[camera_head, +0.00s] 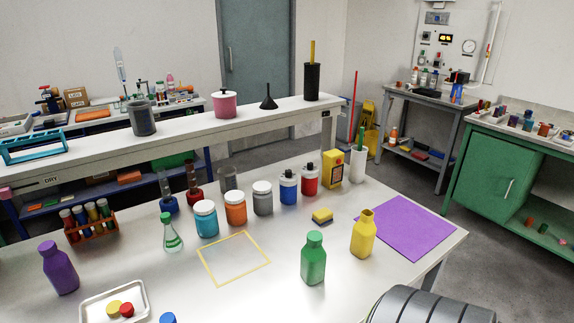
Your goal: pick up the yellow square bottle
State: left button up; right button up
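A yellow bottle (362,236) with angular sides and an open, uncapped neck stands upright on the white table (310,215), right of centre, close to a purple mat's left edge. Another yellow container (332,169), boxy with a dark label, stands farther back in the row of jars. I cannot tell for sure which one the task names. Neither of my grippers is in view. A grey rounded part at the bottom right looks like my own arm, with no fingers showing.
A green bottle (314,258) stands left of the front yellow bottle. The purple mat (415,225) is bare. A yellow frame outline (235,258) is empty. A purple bottle (59,268) and white tray (88,311) are at left.

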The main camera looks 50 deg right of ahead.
aim_at(364, 231)
jog(key=z, duration=2.2)
